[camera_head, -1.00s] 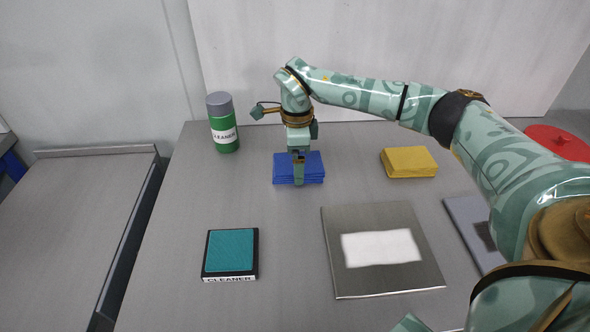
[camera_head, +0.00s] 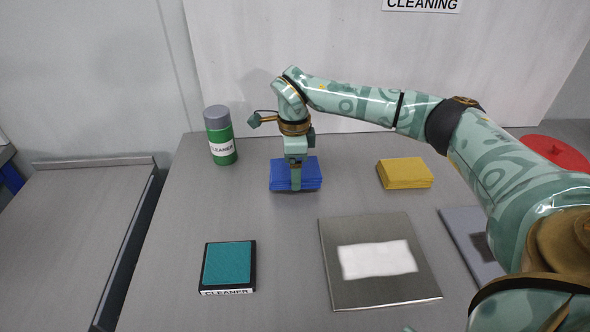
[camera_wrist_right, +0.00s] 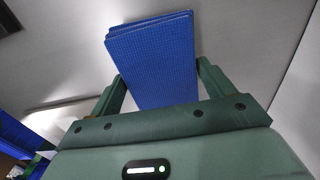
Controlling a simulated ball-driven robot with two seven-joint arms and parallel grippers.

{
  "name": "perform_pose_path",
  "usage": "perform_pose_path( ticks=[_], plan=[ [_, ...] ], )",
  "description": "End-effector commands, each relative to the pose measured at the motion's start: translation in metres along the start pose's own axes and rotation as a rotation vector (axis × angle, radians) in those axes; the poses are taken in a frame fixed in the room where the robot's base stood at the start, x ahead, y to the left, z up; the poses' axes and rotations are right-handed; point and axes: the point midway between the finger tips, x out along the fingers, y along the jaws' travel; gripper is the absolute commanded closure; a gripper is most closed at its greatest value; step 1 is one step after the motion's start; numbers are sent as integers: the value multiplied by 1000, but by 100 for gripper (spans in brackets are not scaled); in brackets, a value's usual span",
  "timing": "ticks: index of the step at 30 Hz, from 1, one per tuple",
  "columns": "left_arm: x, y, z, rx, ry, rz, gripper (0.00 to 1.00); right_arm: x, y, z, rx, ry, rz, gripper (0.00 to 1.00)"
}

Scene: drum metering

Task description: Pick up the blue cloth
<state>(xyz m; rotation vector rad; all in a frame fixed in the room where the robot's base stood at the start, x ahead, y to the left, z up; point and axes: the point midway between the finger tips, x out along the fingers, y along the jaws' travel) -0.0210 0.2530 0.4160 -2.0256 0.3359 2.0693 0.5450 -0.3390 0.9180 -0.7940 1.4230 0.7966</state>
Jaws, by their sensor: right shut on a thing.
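The blue cloth (camera_head: 310,172) is a folded stack at the back middle of the table in the head view. My right gripper (camera_head: 296,184) reaches down over it from above, with a finger in front of the cloth's near side. In the right wrist view the blue cloth (camera_wrist_right: 155,60) lies between the two fingers of my right gripper (camera_wrist_right: 160,85), which is shut on it. Whether the cloth is clear of the table cannot be told. My left gripper does not show.
A green cleaner bottle (camera_head: 222,145) stands left of the cloth, and a yellow cloth (camera_head: 405,173) lies to its right. In front are a teal pad marked cleaner (camera_head: 229,264) and a metal plate with a white patch (camera_head: 340,292). A red round thing (camera_head: 552,151) is at far right.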

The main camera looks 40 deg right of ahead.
Motion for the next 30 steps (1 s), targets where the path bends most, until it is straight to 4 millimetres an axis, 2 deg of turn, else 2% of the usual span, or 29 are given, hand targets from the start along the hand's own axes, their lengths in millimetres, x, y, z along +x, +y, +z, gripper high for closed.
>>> perform_pose_path(
  ticks=[1,9,12,18,24,30],
  plan=[
    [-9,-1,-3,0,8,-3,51,-18,0,0,0,-4,-7,43],
    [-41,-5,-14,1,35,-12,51,-81,47,-37,-2,-3,-7,43],
    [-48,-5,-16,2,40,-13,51,-90,70,-54,0,-1,-4,43],
    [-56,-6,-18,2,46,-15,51,-103,100,-76,1,-1,-2,43],
    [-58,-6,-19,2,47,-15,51,-108,112,-84,0,-1,-1,43],
    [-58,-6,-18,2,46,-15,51,-107,112,-84,0,-1,-1,43]
  ],
)
